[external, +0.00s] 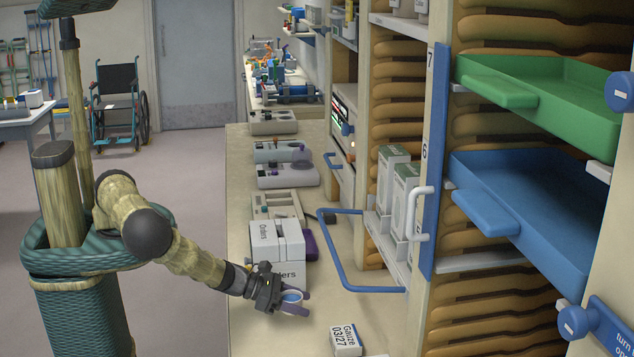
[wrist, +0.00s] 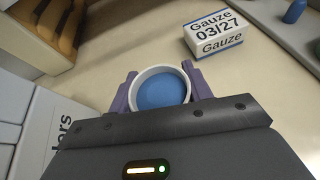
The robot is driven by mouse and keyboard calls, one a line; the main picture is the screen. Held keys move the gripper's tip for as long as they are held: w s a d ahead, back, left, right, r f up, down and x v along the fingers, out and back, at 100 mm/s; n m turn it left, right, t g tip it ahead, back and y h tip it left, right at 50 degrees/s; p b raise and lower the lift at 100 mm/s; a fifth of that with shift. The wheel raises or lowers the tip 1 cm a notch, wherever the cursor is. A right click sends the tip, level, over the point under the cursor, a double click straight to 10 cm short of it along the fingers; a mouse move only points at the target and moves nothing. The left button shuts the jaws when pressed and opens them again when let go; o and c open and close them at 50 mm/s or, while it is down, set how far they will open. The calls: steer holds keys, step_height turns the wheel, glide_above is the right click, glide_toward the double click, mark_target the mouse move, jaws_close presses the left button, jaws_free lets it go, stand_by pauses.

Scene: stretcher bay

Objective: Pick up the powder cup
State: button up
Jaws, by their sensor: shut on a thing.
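The powder cup (wrist: 161,88) is a small round white cup with a blue inside, in the middle of the wrist view. My gripper (wrist: 160,90) has its purple fingers shut on the cup, one on each side. In the external view the cup (external: 291,296) shows between the fingertips of my gripper (external: 292,301), over the beige counter (external: 262,340). The cup looks upright. I cannot tell whether its base touches the counter.
A Gauze box (external: 346,340) lies on the counter just beyond the gripper. White Orders boxes (external: 277,242) stand beside my wrist. A blue handle (external: 350,270) sticks out from the cabinet. Green (external: 545,85) and blue (external: 535,210) trays jut out on the right.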

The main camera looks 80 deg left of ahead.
step_height(320, 180, up, 5)
steer(key=shift+r+b, duration=0.1)
steer(key=shift+b, duration=0.2)
stand_by(0.4)
